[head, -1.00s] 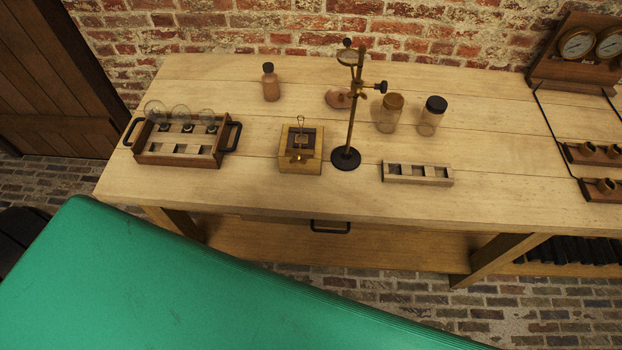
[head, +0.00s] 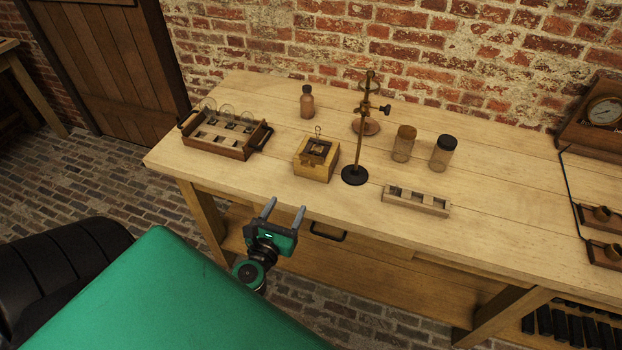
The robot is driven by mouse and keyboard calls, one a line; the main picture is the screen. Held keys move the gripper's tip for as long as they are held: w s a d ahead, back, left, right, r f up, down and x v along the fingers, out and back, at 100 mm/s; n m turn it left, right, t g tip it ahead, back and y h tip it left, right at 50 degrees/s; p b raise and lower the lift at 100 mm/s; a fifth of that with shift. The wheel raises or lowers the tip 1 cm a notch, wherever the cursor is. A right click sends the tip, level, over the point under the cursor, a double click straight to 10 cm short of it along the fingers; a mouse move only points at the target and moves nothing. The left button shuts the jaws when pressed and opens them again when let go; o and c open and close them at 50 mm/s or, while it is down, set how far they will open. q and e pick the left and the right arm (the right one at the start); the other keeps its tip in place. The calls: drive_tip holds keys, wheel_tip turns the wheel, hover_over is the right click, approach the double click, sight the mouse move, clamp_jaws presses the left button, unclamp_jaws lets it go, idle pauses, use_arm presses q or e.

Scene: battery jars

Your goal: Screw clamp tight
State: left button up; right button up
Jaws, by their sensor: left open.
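A brass-coloured stand with a dark round base (head: 355,176) stands upright near the middle of the bench. Its clamp (head: 366,108) sits high on the rod, with a dark screw knob (head: 385,110) pointing right. Whether the clamp is tight cannot be told. My left gripper (head: 285,208) is open and empty, its two fingers pointing toward the bench's front edge, in front of and below the stand. The right gripper is not in view.
On the bench (head: 490,200) are a wooden tray with glass bulbs (head: 226,150), a small yellow box (head: 314,167), a brown bottle (head: 307,103), two jars (head: 403,144) (head: 442,153) and a slotted wooden block (head: 416,201). Bare wood lies right of the block.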

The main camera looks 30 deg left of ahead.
use_arm(q)
drive_tip(key=p, duration=0.4)
approach(309, 164)
drive_tip(key=x, duration=0.5)
drive_tip(key=shift+w+a, duration=0.1)
drive_tip(key=shift+x, duration=0.9)
drive_tip(key=c, duration=1)
